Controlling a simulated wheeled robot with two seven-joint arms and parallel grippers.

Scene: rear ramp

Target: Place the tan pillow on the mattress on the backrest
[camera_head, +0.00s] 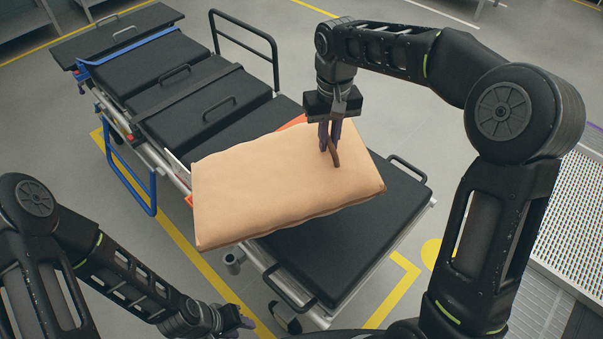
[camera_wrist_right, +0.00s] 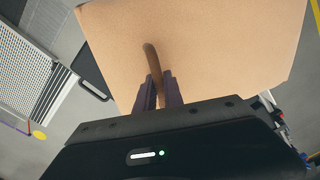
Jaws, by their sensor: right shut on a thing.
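The tan pillow (camera_head: 270,190) is a large flat cushion with a dark brown strap handle (camera_head: 334,152) on its upper face. In the right wrist view, the purple fingers (camera_wrist_right: 160,90) pinch the handle, and the pillow (camera_wrist_right: 215,45) fills the upper picture. The black mattress (camera_head: 345,245) shows below and beyond the pillow. The pillow hides its middle part. My left gripper (camera_head: 240,320) is low at the bottom edge, apart from everything; its fingers are barely visible.
A black side rail (camera_head: 245,40) stands at the stretcher's far right, and a blue rail (camera_head: 130,180) hangs on its left. An orange piece (camera_head: 294,122) shows behind the pillow. A perforated metal ramp (camera_head: 580,200) lies at the right. Grey floor with yellow lines is clear around.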

